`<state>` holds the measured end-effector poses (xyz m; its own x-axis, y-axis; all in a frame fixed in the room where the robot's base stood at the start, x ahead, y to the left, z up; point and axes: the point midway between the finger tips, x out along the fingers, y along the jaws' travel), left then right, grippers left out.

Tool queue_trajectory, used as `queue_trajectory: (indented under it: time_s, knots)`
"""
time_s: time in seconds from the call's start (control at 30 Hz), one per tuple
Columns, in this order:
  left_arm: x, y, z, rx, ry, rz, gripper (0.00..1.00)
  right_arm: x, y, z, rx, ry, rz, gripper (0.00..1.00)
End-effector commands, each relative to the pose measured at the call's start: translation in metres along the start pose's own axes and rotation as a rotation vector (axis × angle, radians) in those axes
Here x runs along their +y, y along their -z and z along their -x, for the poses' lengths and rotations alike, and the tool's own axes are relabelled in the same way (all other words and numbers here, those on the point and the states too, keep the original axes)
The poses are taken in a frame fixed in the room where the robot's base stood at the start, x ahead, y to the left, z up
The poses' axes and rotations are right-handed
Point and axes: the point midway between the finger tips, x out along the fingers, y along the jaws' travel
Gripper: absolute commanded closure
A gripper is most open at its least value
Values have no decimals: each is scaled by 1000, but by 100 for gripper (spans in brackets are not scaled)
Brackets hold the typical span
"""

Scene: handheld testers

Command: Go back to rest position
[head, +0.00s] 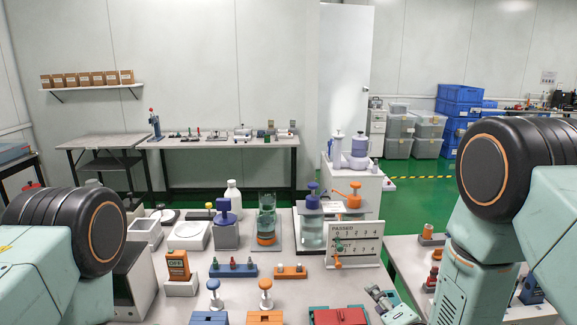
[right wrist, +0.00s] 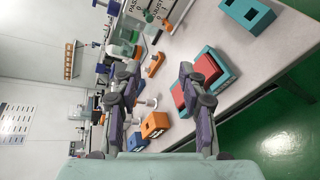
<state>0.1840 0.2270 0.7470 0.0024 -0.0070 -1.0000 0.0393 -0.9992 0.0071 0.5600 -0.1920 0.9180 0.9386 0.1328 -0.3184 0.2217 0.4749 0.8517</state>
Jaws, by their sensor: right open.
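My right gripper (head: 384,299) shows low in the head view, right of centre, by the table's front right part. In the right wrist view my right gripper (right wrist: 156,72) has its two fingers spread apart, with nothing between them. A red block in a teal base (head: 340,316) lies left of it in the head view; the wrist view shows this red block (right wrist: 195,84) beyond and beside the right finger. An orange block (head: 264,317) and a blue block (head: 208,318) stand farther left. My left gripper is out of the head view; only my left arm's upper part shows.
The white table (head: 150,310) holds a PASSED board (head: 352,243), a clear bottle with a purple top (head: 312,230), a beaker (head: 267,218), a blue peg rack (head: 233,270) and an orange OFF tester (head: 178,265). A side table (head: 405,255) stands right, across a gap.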

Motion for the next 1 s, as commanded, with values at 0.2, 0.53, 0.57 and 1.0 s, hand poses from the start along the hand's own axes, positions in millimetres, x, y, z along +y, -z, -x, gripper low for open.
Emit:
queue_trajectory:
  time_s: [0.2, 0.53, 0.57, 1.0]
  knots:
    - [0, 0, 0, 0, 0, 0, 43, -22, 9, 8, 19, 97, -304, 58]
    - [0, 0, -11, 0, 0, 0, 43, -102, 46, 51, -54, 406, -989, 58]
    - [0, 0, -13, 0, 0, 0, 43, -111, 50, 57, -72, 439, -1051, 58]
    - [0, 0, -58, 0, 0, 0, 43, -258, 133, 190, -643, 966, -1840, 58]
